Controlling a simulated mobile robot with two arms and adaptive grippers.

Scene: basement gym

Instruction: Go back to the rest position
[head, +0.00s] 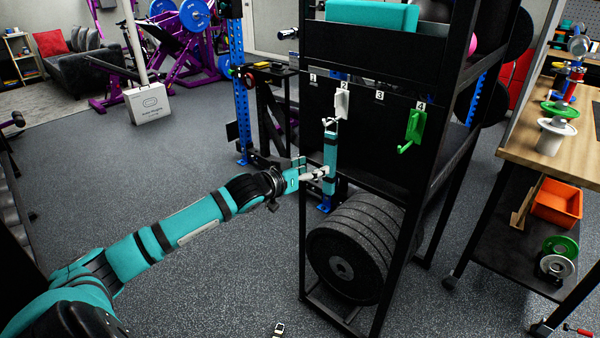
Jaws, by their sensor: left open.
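My left arm reaches in from the lower left. Its gripper (316,174) is open at the left side of a teal strap-like item (330,152) with dark bands. The item hangs upright below the white hook (341,103) under label 2. The fingertips are beside or just in front of the item; I cannot tell whether they touch it. My right gripper is not in view.
The black rack (440,130) stands close ahead, with a green hook (414,127) under label 4 and weight plates (345,262) on its bottom shelf. A wooden workbench (520,143) stands at right. A small metal clip (278,329) lies on the floor. The floor at left is mostly clear.

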